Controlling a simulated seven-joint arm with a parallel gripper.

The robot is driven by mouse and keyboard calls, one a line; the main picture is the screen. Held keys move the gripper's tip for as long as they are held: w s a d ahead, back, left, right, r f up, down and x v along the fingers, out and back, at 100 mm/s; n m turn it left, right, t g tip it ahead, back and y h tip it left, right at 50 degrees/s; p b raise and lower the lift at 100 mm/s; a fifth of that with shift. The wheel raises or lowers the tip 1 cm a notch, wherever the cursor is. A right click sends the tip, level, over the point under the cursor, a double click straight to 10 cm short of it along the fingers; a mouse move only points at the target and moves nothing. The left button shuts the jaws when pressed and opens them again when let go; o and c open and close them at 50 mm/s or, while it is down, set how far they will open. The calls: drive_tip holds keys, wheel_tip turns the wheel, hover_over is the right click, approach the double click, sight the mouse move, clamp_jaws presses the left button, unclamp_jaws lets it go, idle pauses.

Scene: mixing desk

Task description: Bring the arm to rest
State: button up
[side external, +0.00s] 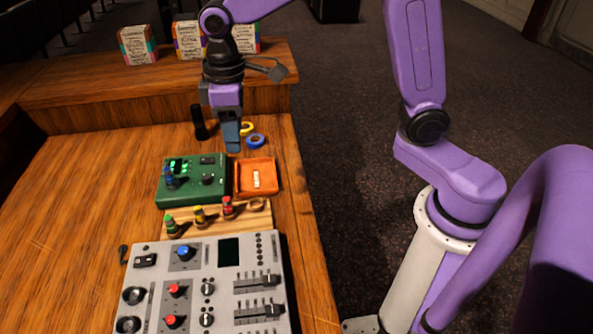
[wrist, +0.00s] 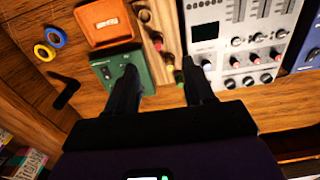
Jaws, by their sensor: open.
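My gripper (side external: 233,136) hangs pointing down over the wooden desk, behind the green box in the side external view. In the wrist view my gripper (wrist: 157,75) shows two dark fingers spread apart with nothing between them. The green box (side external: 190,182) has knobs and lit green lights; part of it shows behind a finger in the wrist view (wrist: 150,75). From the side, the fingers overlap each other, and their height above the desk is hard to judge.
An orange tray (side external: 270,176), a wooden rack (side external: 240,219) with several coloured plugs and a grey mixer (side external: 150,290) are nearby. Blue tape (side external: 255,141), yellow tape (side external: 247,128) and a black cylinder (side external: 199,124) lie close to the gripper. Small boxes (side external: 137,45) stand on the back ledge.

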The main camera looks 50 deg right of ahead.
drive_tip(key=s+d+f+n, duration=0.1)
drive_tip(key=s+d, duration=0.4)
drive_tip(key=s, duration=0.7)
drive_tip(key=s+d+f+n, duration=0.1)
drive_tip(key=s+d+n, duration=0.2)
drive_tip(key=s, duration=0.9)
drive_tip(key=d, duration=0.3)
drive_tip(key=shift+f, duration=0.2)
drive_tip(key=shift+d, duration=0.1)
